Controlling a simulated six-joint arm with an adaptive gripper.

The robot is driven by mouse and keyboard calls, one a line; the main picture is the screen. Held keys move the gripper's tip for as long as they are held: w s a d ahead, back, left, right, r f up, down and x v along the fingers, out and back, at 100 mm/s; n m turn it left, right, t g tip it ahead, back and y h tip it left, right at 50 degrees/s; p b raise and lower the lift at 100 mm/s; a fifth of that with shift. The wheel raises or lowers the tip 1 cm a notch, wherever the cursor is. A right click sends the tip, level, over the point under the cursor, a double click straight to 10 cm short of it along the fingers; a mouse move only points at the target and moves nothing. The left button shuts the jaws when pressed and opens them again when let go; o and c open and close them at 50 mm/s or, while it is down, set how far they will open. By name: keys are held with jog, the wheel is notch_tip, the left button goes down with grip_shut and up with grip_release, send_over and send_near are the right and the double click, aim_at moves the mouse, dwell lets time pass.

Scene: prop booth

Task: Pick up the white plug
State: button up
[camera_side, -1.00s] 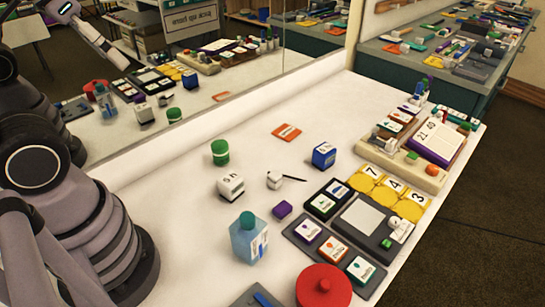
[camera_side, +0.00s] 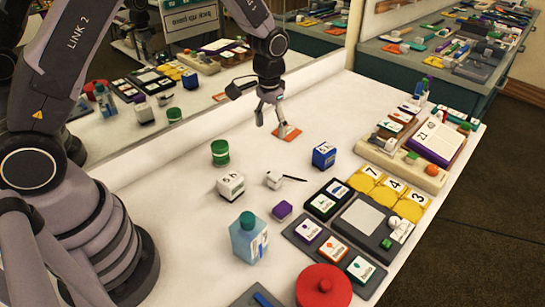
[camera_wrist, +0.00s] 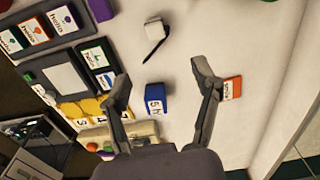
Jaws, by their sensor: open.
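The white plug (camera_side: 274,180) is a small white block with a thin black cord or prong at its right, lying on the white table in the side view. It also shows at the top middle of the wrist view (camera_wrist: 153,28), with its dark end pointing down. My gripper (camera_side: 270,123) is open and empty. It is above the far part of the table, beyond the plug and by the orange tile. In the wrist view my fingers (camera_wrist: 160,72) are spread apart, and the plug lies ahead of their tips.
A blue block (camera_side: 324,155) stands right of the plug, and a white cube (camera_side: 230,186) and green cylinder (camera_side: 220,153) stand left. A purple cube (camera_side: 282,210) is in front. An orange tile (camera_side: 288,132) lies under my gripper. Card trays fill the right. A mirror runs behind the table.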

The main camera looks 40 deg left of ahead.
send_near(275, 174)
jog(key=f, duration=0.5)
jog(key=shift+a+f, duration=0.15)
jog(key=shift+a, duration=0.2)
jog(key=shift+w+d+f, duration=0.1)
jog(key=shift+d+f, duration=0.05)
jog(key=shift+f, duration=1.15)
jog(key=shift+w+d+f, duration=0.1)
jog(key=shift+d+f, duration=0.05)
jog(key=shift+f, duration=1.2)
grip_shut()
